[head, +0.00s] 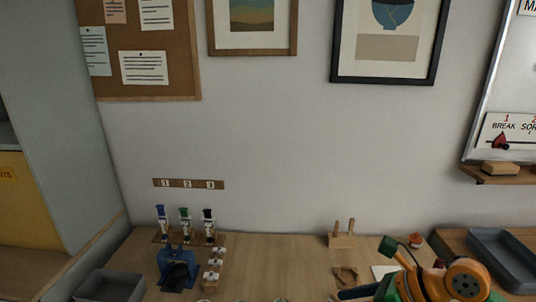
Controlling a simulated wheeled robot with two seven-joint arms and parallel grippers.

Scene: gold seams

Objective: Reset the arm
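An orange and dark green jointed arm, which looks like my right arm, comes in at the bottom right corner over the wooden worktop. It is bent, with a round dark cap facing the camera and a dark bar reaching left along the bottom edge. I can make out no fingertips on it. My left arm and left gripper do not show.
The middle back of the worktop is clear.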

